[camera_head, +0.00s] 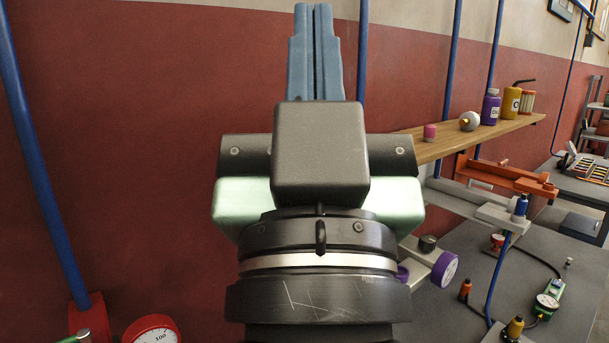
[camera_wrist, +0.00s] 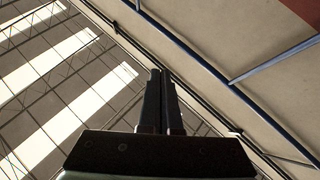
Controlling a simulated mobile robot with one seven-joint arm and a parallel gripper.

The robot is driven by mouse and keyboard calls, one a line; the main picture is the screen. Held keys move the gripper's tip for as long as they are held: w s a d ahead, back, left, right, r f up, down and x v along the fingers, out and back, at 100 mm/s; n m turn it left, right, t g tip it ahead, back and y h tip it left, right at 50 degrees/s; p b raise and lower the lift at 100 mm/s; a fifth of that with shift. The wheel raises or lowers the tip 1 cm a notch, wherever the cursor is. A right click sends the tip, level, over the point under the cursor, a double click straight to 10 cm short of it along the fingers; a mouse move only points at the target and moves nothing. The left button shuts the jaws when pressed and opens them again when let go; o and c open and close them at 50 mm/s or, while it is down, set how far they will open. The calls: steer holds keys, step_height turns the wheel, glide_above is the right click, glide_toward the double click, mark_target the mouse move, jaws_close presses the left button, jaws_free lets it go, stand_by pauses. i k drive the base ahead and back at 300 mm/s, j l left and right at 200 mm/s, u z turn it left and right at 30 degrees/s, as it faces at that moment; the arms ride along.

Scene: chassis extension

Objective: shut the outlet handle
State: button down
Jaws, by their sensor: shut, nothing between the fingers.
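My gripper (camera_head: 314,12) points upward in the middle of the head view, in front of the red wall. Its two blue-grey fingers are together with nothing between them. In the wrist view, the shut fingers (camera_wrist: 161,75) point toward the ceiling, and no handle shows there. I cannot tell for certain which part is the outlet handle. At the lower left of the head view, a small metal-tipped part with a green piece (camera_head: 82,337) is cut off by the bottom edge, near a red gauge (camera_head: 152,330). My gripper is well apart from these.
A blue pipe (camera_head: 35,150) runs down the left wall. A wooden shelf (camera_head: 450,138) at right carries bottles and small items. Below it are an orange fixture (camera_head: 505,176) and a grey bench (camera_head: 455,300) with a purple-faced part, gauges and fittings. The wall area left of my gripper looks clear.

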mark_target(469, 180)
steer(key=l, duration=0.7)
steer(key=k+l+u, duration=0.1)
steer(key=l, duration=0.6)
steer(key=i+l, duration=0.15)
steer(key=l, duration=0.25)
steer(key=i+l+u, duration=0.1)
steer(key=l, duration=0.35)
steer(key=i+l, duration=0.15)
steer(key=l, duration=0.25)
steer(key=i+l+u, duration=0.1)
steer(key=l, duration=0.35)
steer(key=i+l, duration=0.15)
steer(key=l, duration=0.25)
steer(key=i+l, duration=0.15)
steer(key=l, duration=0.15)
steer(key=i+l+u, duration=0.1)
steer(key=l, duration=0.25)
steer(key=i+l, duration=0.2)
steer(key=i+l+u, duration=0.15)
steer(key=l, duration=0.3)
steer(key=i+l, duration=0.15)
steer(key=l, duration=0.15)
steer(key=i+l+u, duration=0.1)
steer(key=l, duration=0.25)
steer(key=i+l+u, duration=0.1)
steer(key=i+l, duration=0.65)
steer(key=i+j, duration=0.1)
